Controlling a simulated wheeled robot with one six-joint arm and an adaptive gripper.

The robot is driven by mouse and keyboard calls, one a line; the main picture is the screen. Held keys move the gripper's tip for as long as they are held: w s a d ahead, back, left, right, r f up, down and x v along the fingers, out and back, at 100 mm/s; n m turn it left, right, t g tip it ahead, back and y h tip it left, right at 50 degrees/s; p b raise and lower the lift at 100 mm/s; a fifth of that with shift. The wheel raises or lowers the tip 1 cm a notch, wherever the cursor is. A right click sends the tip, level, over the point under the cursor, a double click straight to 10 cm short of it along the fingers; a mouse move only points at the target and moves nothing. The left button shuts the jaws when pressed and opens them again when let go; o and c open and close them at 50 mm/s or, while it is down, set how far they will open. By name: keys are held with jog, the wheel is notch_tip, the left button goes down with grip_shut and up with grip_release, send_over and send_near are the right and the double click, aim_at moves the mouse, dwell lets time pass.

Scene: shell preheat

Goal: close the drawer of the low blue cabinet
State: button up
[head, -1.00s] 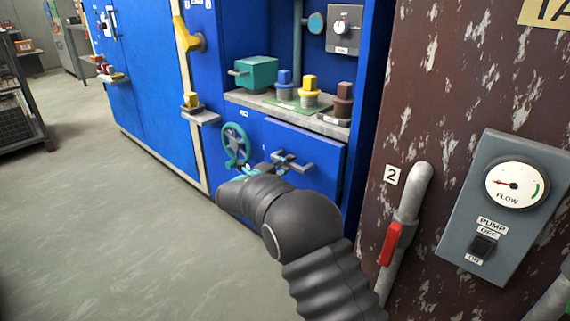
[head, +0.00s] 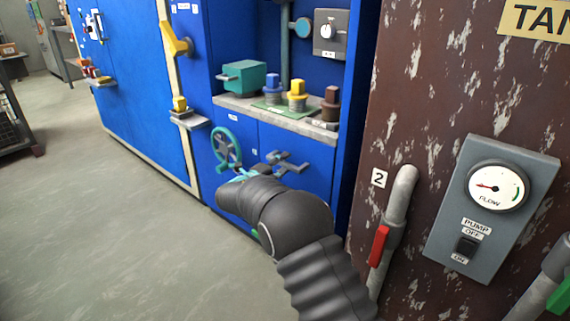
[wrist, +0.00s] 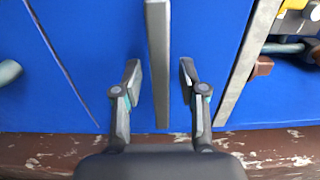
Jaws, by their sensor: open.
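The low blue cabinet (head: 232,185) stands under a grey counter. Its drawer front (head: 310,178) appears level with the panel beside it, with no clear gap. The grey bar handle (head: 287,163) sticks out from the drawer front. In the wrist view, the handle (wrist: 158,70) runs down between the two fingers of my gripper (wrist: 160,80). The fingers are open, one on each side of the bar, with visible space on both sides. In the head view, my arm hides most of my gripper (head: 262,171) and the lower drawer front.
A green handwheel (head: 227,148) is left of the drawer. The counter (head: 250,113) holds a teal box (head: 243,76) and several coloured knobs. A rusty brown tank wall (head: 420,110) with a pipe and red lever (head: 378,246) stands close on the right.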

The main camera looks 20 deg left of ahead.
jog(key=v, duration=1.1)
jog(key=shift+s, duration=0.25)
jog(key=s+d+f+m+g, duration=0.2)
jog(key=f+m, duration=0.3)
jog(key=m, duration=0.1)
jog(key=s+d+f+m+g, duration=0.2)
jog(key=f+m, duration=0.2)
jog(key=m, duration=0.1)
jog(key=s+d+m+g, duration=0.6)
jog(key=s+d+m, duration=0.1)
jog(key=d+m, duration=0.45)
jog(key=s+d+r+m+y, duration=0.2)
jog(key=s+d+r+m, duration=0.3)
jog(key=s+d+m, duration=0.2)
jog(key=s+d+r+m+y, duration=0.2)
jog(key=s+d+r+m, duration=0.4)
jog(key=d+m, duration=0.5)
jog(key=s+d+r+m+g+y, duration=0.1)
jog(key=s+d+r+m+y, duration=0.1)
jog(key=s+d+r+m, duration=0.4)
jog(key=s+d+m+p, duration=0.1)
jog(key=s+d+m, duration=0.2)
jog(key=d, duration=0.3)
jog(key=shift+s+y, duration=0.4)
jog(key=shift+s, duration=0.15)
